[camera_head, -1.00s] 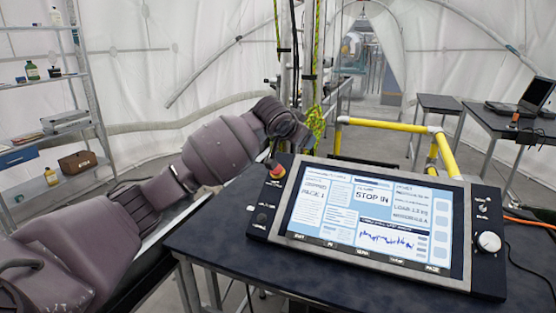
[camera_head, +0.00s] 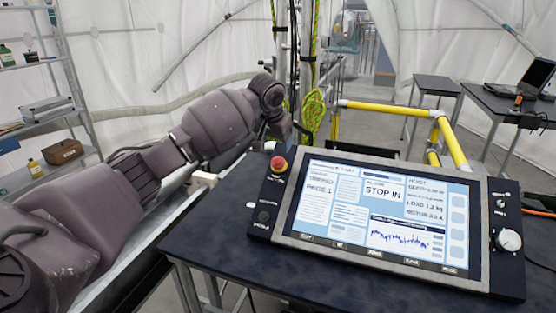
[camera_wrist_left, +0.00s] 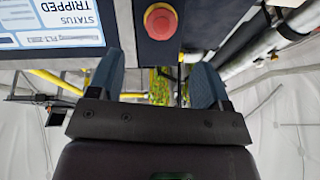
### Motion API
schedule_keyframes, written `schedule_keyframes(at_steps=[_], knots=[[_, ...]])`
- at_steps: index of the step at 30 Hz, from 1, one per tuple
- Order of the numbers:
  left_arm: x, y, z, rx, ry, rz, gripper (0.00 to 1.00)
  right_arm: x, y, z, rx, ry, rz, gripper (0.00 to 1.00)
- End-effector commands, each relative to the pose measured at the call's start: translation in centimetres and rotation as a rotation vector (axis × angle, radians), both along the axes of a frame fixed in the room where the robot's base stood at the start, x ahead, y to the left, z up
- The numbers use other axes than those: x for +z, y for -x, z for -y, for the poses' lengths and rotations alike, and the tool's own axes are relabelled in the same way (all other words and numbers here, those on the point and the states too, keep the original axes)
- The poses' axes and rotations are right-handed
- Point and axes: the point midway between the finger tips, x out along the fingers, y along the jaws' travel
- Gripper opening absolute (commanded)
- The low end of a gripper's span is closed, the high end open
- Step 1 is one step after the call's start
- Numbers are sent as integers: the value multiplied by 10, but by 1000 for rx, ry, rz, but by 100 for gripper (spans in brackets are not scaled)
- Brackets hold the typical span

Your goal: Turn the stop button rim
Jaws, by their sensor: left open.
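The stop button (camera_head: 279,164) has a red cap with a yellow rim around it. It sits at the upper left corner of the tilted control panel (camera_head: 268,205). In the left wrist view the stop button (camera_wrist_left: 161,20) is at the top, centred between the fingers and beyond their tips. My left gripper (camera_head: 281,130) is just behind the button in the head view, largely dark and hard to make out. The left wrist view shows my left gripper (camera_wrist_left: 157,62) open and empty, its two blue fingers apart and not touching the button. My right gripper is out of view.
The panel's screen (camera_head: 380,210) reads "STOP IN" and stands on a dark table (camera_head: 215,235). A white knob (camera_head: 509,240) is at the panel's right. Yellow rails (camera_head: 390,108) and a yellow-green rope (camera_head: 314,112) are behind it. Shelves (camera_head: 75,90) stand at left.

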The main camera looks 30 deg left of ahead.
Motion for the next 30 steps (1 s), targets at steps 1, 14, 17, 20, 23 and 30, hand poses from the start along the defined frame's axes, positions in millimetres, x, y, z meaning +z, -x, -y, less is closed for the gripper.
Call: schedule_keyframes(at_steps=[1, 14, 17, 20, 23, 30], knots=[[-9, -3, -1, 1, 1, -4, 72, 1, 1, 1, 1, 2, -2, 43], [-70, -28, -9, -1, 0, -1, 72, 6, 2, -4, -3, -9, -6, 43], [-77, -32, -10, -1, 0, 1, 72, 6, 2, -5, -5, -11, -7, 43], [-82, -33, -11, -1, -1, 1, 72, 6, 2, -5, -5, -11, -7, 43], [-84, -34, -11, -1, -2, 2, 72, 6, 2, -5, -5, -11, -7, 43], [-84, -34, -11, -2, -2, 2, 69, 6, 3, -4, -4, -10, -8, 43]])
